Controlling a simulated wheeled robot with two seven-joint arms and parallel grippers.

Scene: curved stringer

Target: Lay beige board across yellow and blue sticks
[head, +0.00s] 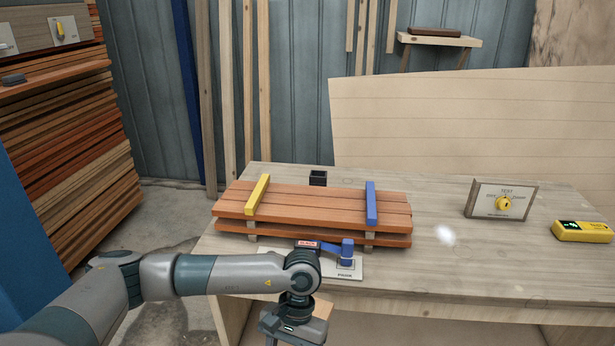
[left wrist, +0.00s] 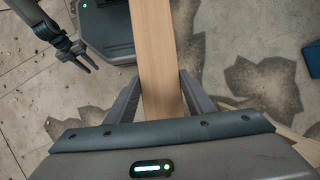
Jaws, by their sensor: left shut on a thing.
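The yellow stick (head: 258,195) lies across the left part of a stack of reddish-brown boards on the bench. The blue stick (head: 371,203) lies across the right part of the same stack, apart from the yellow one. My left gripper (left wrist: 162,98) is shut on the beige board (left wrist: 157,50), which runs away between its fingers over the floor. In the head view my left gripper (head: 285,328) is low at the bench's front edge, with only a bit of the board (head: 321,309) showing. My right gripper (left wrist: 84,58) appears open and empty in the left wrist view.
The brown board stack (head: 315,199) sits on the wooden bench (head: 450,265). A blue block on a white plate (head: 347,262) stands in front of it. A yellow-knobbed test panel (head: 501,199) and a yellow device (head: 582,231) are at the right. A black holder (head: 318,178) stands behind.

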